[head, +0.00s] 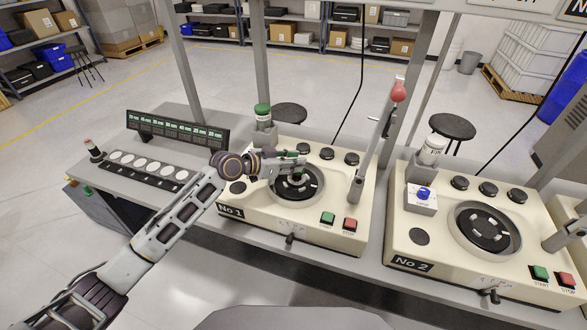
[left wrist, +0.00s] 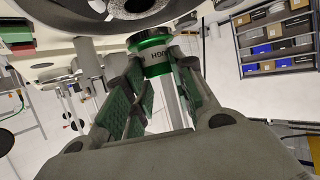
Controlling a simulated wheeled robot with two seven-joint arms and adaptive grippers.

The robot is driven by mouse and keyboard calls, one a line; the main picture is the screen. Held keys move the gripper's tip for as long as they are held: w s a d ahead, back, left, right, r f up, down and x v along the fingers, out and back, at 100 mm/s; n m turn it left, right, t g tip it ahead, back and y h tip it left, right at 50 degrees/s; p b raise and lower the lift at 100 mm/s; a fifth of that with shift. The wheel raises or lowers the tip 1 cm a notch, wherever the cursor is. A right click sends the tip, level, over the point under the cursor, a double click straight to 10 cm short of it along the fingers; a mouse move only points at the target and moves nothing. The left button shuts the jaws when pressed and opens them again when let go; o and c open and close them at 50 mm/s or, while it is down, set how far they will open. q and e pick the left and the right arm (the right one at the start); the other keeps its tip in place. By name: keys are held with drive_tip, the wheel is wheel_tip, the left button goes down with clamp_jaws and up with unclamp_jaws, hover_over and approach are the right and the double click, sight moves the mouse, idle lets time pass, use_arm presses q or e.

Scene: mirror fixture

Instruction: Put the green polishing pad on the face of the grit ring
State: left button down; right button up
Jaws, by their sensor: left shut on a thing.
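My left gripper (head: 296,160) is shut on the green polishing pad (left wrist: 152,60), a short green cylinder with a partly visible label ending in "UGH" and a dark end. In the left wrist view the pad sits between my two fingers (left wrist: 150,90), its dark end toward the grit ring (left wrist: 135,8) at the top edge. In the head view the gripper is above the grit ring (head: 296,186) of machine No 1, over its far side. I cannot tell whether pad and ring touch. The head view does not show the pad clearly. My right gripper is not in view.
A green-capped bottle (head: 263,112) stands behind my gripper. A red-knobbed lever (head: 375,140) rises to the right of the ring. Machine No 2 (head: 440,262) holds a blue-topped piece (head: 424,194). A rack of white discs (head: 147,168) lies at left.

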use_arm(q)
wheel_tip(320, 180, down, 3)
drive_tip(key=shift+r, duration=0.15)
drive_tip(key=shift+f, duration=0.3)
drive_tip(key=c, duration=1.2)
unclamp_jaws()
drive_tip(key=shift+a+r, duration=0.1)
drive_tip(key=shift+r, duration=0.1)
